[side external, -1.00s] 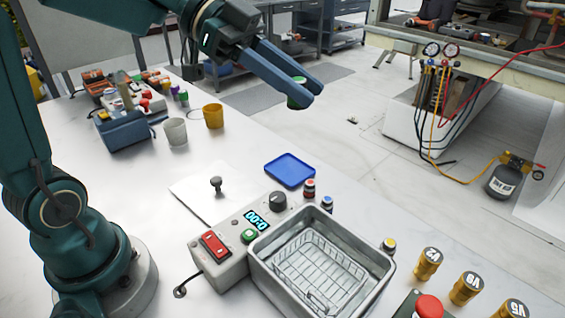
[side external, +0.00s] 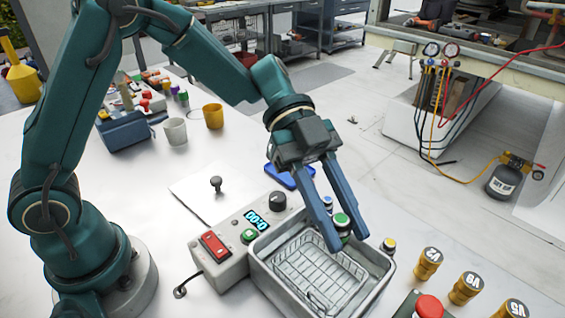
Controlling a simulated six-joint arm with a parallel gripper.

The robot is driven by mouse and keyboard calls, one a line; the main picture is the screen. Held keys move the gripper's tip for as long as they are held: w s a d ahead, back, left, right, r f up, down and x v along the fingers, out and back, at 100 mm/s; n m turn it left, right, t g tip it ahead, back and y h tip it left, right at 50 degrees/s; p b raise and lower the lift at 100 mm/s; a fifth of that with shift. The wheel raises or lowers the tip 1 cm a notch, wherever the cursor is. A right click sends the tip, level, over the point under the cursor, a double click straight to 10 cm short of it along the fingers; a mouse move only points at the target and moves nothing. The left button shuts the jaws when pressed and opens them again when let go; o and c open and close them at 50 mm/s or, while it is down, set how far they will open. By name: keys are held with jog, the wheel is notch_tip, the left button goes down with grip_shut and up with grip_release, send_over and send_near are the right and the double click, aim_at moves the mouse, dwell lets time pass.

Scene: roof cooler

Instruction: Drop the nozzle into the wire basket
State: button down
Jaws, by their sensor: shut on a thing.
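My gripper (side external: 346,238) points down over the back right part of the metal tank, with its two blue fingers shut on a small nozzle with a green top (side external: 342,220). The lower part of the nozzle is partly hidden by the fingers. The wire basket (side external: 310,270) sits inside the rectangular metal tank (side external: 264,277). The fingertips overlap the basket's back right part in the picture; their exact height above it is hard to tell.
A control box (side external: 222,258) with a red switch and display adjoins the tank's left side. A yellow-topped part (side external: 389,245) stands right of the tank. Several brass cylinders (side external: 428,264) and a red button (side external: 430,306) are at right. A blue tray (side external: 283,178) lies behind my gripper.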

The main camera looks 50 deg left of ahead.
jog(key=shift+f, duration=1.15)
jog(key=c, duration=0.5)
grip_release()
